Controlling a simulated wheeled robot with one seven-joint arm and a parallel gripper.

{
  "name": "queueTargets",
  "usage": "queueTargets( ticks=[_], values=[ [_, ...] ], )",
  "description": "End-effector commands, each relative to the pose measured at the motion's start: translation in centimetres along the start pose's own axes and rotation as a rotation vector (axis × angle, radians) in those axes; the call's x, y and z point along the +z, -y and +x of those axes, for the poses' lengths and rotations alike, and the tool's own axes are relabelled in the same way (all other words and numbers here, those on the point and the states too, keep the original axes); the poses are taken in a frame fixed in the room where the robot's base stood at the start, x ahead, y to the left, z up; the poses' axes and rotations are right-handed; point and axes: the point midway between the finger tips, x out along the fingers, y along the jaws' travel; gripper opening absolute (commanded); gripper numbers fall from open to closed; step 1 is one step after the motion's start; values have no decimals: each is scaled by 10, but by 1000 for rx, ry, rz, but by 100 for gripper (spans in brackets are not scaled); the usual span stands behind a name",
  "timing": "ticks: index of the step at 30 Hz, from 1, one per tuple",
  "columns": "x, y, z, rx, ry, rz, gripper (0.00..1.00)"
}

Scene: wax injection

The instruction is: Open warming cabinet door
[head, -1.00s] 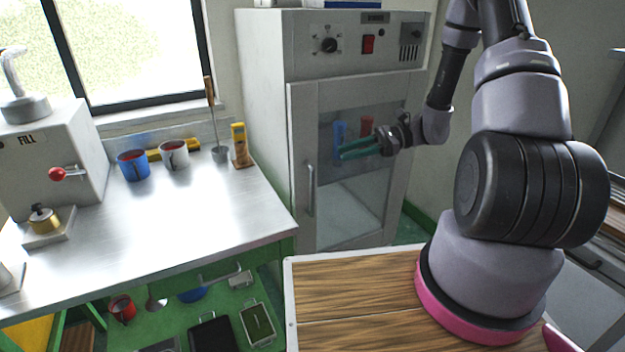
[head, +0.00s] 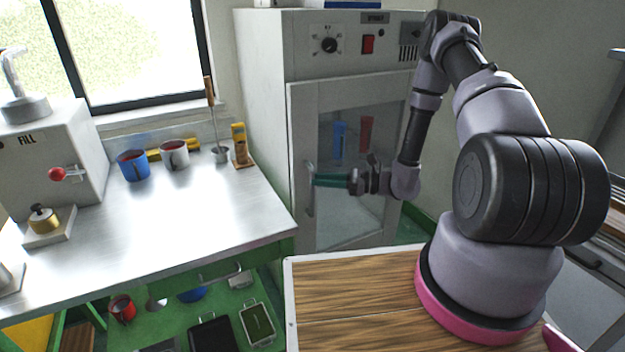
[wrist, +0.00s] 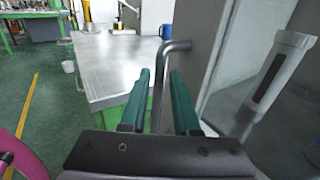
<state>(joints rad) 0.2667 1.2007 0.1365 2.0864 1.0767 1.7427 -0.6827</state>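The warming cabinet (head: 262,110) is a tall pale-grey box with a glass-windowed door (head: 303,110), which looks shut. Its upright bar handle (head: 309,200) is on the door's left side. My gripper (head: 316,180) with green fingers reaches to the handle from the right in the head view. In the wrist view my gripper (wrist: 162,85) has its two fingers apart, and the handle (wrist: 172,47) stands upright between them. A gap shows beside the bar, so the fingers do not look clamped on it. Finger contact is hard to tell.
A steel-topped bench (head: 150,230) stands left of the cabinet, its corner near the handle side. Mugs, a FILL machine (head: 55,160) and tools are on it. A wooden-topped surface (head: 350,290) lies in front. Red and blue items (head: 340,140) show behind the door glass.

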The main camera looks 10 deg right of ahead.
Motion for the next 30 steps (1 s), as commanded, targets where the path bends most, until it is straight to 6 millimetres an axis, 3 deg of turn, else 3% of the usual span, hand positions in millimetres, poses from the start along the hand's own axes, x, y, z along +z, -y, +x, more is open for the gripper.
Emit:
queueTargets(
  ticks=[6, 16, 17, 19, 30],
  values=[
    [0, 0, 24, 1, 0, -1, 30],
    [0, 0, 29, 0, 0, -1, 30],
    [0, 0, 28, 0, 0, -1, 26],
    [0, 0, 28, 0, 0, -1, 0],
    [0, 0, 28, -1, 0, -1, 0]
  ],
)
